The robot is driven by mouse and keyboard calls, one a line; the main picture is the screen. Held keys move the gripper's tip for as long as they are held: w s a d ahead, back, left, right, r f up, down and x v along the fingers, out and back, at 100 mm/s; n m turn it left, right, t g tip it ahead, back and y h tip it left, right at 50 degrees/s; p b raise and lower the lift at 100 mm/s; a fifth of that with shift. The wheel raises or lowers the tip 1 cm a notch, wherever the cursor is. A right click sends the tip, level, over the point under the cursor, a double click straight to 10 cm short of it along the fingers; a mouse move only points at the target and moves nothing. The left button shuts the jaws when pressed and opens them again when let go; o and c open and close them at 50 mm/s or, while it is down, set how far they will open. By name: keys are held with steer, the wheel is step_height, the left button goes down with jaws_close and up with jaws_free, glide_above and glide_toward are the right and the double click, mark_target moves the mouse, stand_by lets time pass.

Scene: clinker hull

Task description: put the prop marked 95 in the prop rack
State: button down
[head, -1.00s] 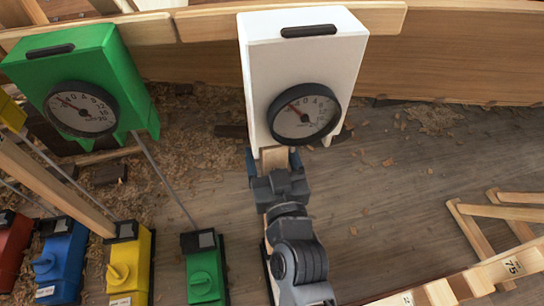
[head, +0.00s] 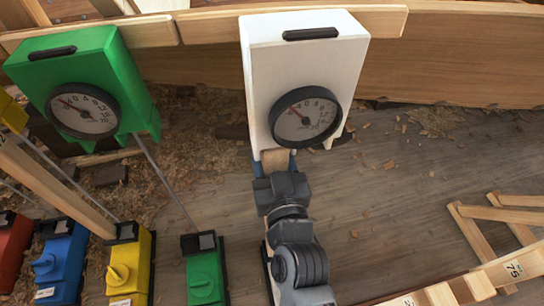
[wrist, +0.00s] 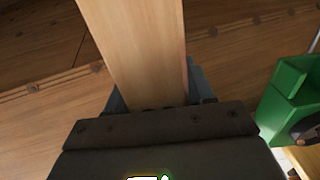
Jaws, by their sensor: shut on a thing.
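My gripper (head: 275,160) is shut on a pale wooden prop (wrist: 135,45), just below the white gauge box in the head view. In the wrist view the prop runs from between the fingers up to the top edge. In the head view only a short piece of it shows, and my arm and the white box hide much around it. No number shows on the held prop. At the lower right of the head view is a pale wooden frame with a piece marked 75 (head: 512,268); I cannot tell for certain that this is the prop rack.
A white gauge box (head: 300,65) stands right ahead and a green gauge box (head: 80,75) at the left. Blue (head: 60,262), yellow (head: 130,265) and small green (head: 203,270) units stand in front at the left. The floor right of my arm is mostly clear.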

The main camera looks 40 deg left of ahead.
steer(key=shift+r+p, duration=0.4)
steer(key=shift+r, duration=0.15)
stand_by(0.4)
steer(key=shift+s+d+f+b, duration=0.1)
steer(key=shift+s+d+b, duration=0.35)
steer(key=shift+d+b, duration=0.1)
steer(key=b+v, duration=0.3)
steer(key=v, duration=0.3)
steer(key=shift+s+d, duration=0.2)
stand_by(0.7)
steer(key=shift+r, duration=0.2)
step_height(320, 180, up, 6)
steer(key=p, duration=0.5)
steer(key=shift+r, duration=0.15)
stand_by(0.7)
steer(key=shift+d, duration=0.1)
